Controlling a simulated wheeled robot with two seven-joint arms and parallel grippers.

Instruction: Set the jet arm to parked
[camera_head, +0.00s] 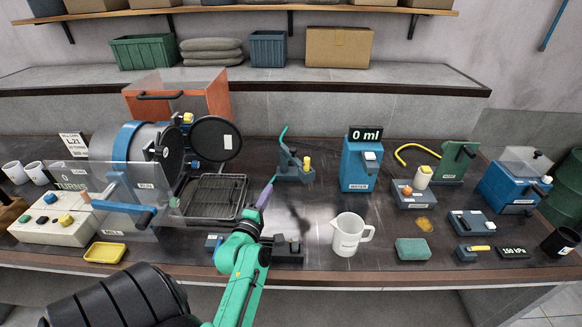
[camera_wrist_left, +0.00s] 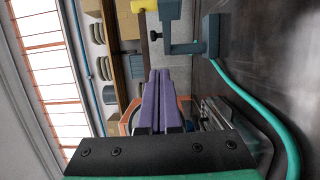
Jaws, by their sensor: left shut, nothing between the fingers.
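My left gripper (camera_head: 268,190) has purple fingers, also in the left wrist view (camera_wrist_left: 158,98). They are shut and empty, in front and to the left of the bracket, apart from it. My right gripper is not in view.
A wire-rack tray (camera_head: 217,197) lies left of my gripper. Table between jug and bracket is clear.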

